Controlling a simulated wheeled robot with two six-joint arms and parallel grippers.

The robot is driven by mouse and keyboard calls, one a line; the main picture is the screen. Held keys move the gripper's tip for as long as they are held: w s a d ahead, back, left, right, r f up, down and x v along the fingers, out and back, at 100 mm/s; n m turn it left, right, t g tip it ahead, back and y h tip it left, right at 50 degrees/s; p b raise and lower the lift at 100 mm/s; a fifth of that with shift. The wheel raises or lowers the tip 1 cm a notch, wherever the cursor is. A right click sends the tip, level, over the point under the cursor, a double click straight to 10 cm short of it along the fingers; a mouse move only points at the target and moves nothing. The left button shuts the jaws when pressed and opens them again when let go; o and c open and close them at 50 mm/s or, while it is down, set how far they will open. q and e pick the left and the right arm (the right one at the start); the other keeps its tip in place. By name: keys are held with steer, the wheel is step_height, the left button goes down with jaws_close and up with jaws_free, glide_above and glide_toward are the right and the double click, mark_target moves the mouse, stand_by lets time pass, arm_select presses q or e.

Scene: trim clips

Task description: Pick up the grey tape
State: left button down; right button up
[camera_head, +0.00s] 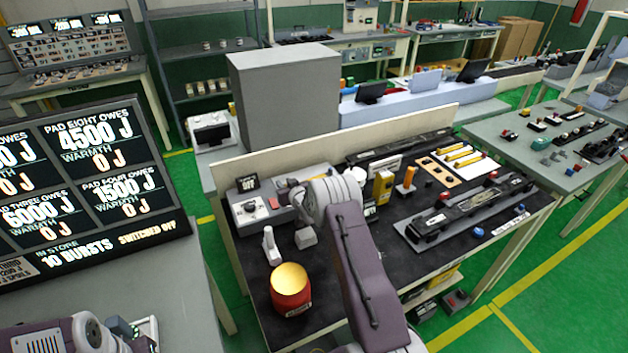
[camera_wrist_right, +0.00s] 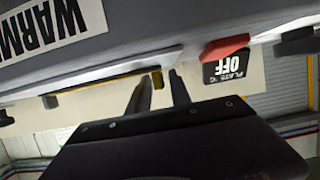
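I cannot make out the grey tape for certain in either view; my right wrist covers part of the bench in the head view. My right arm reaches over the dark bench top (camera_head: 335,260), and its wrist hides the fingers there. In the right wrist view my right gripper (camera_wrist_right: 161,78) shows two dark fingers with a narrow gap and nothing clearly held between them. A grey box with a WARM label (camera_wrist_right: 55,25) and a black OFF display (camera_wrist_right: 228,66) are close to the fingers. My left arm shows at the lower left of the head view; its fingers are not visible.
A red pot with a yellow inside (camera_head: 290,290) and a white upright bottle-like thing (camera_head: 270,246) stand at the bench's front left. A grey control box (camera_head: 250,210) is at the back left. Trays and fixtures (camera_head: 465,212) fill the right side. A low cream panel (camera_head: 400,128) bounds the back.

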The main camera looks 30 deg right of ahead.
jaws_close()
steer(key=shift+r, duration=0.55)
step_height(320, 180, up, 3)
steer(key=shift+w+b, duration=0.1)
steer(key=shift+b, duration=0.35)
steer(key=s+d+r, duration=0.5)
steer(key=d+r, duration=0.2)
steer(key=d, duration=0.3)
steer(key=shift+s+d, duration=0.15)
steer(key=shift+s, duration=0.15)
